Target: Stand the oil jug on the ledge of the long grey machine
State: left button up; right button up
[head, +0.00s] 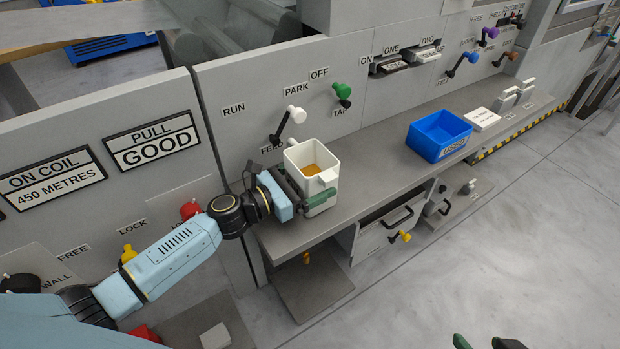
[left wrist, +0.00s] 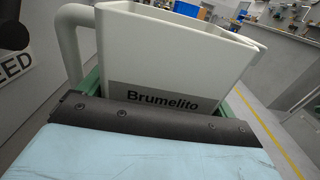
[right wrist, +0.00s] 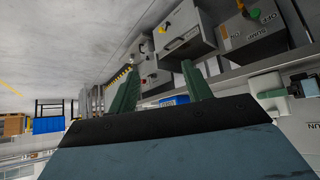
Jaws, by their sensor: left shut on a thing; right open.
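The oil jug (head: 320,193) is a white, square-mouthed jug with amber oil inside. It is upright over the left end of the grey ledge (head: 378,165) in the head view; I cannot tell whether its base touches the ledge. My left gripper (head: 304,196) is shut on the jug, its green fingers at the jug's sides. The left wrist view shows the jug (left wrist: 175,55) close up, with a "Brumelito" label and a handle at the left. My right gripper (head: 490,342) is at the bottom edge of the head view. In the right wrist view its fingers (right wrist: 160,90) are apart and empty.
A blue bin (head: 438,136) and a white block (head: 482,119) stand farther right on the ledge. A white-knobbed lever (head: 292,118) and a green-knobbed one (head: 341,93) project from the panel behind the jug. The ledge between jug and bin is clear.

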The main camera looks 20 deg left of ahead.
jog(key=shift+w, duration=0.15)
pick_arm(q)
jog(key=o, duration=1.1)
jog(key=shift+f, duration=0.1)
pick_arm(e)
jog(key=shift+w+a+r, duration=0.1)
jog(key=shift+w+r, duration=0.05)
